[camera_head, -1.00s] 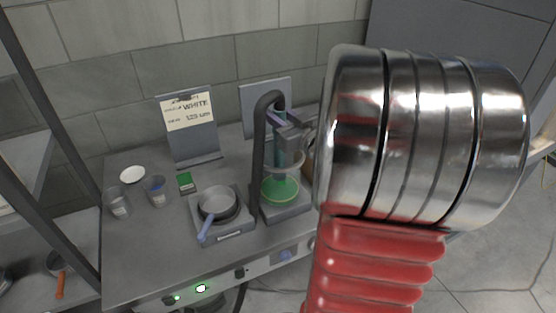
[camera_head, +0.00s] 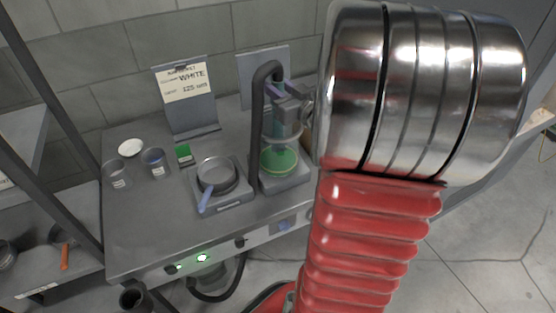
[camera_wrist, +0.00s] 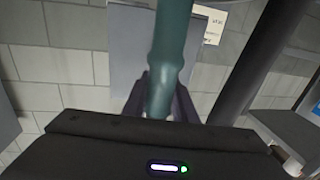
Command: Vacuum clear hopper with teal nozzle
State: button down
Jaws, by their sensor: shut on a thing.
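In the head view my gripper (camera_head: 279,101) is shut on the teal nozzle (camera_head: 279,127), which hangs upright. The wrist view shows the teal nozzle (camera_wrist: 170,60) between the two dark fingers. A dark hose (camera_head: 256,130) rises beside it and arches over its top. The clear hopper (camera_head: 267,139) stands below on a grey base, with a pale ring and a green disc (camera_head: 279,161) at its bottom. The nozzle's lower end appears over or inside the hopper's top; I cannot tell how deep it reaches.
Left of the hopper, a grey pan (camera_head: 216,173) with a blue handle sits on a scale. A sign (camera_head: 187,88) reading WHITE stands behind. Two clear cups (camera_head: 156,162), a white dish (camera_head: 131,148) and a green-topped box (camera_head: 183,154) stand left. My own arm covers the right side.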

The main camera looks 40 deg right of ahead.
jog(key=shift+f, duration=2)
dwell(2.8)
jog(key=shift+r, duration=0.15)
dwell(0.7)
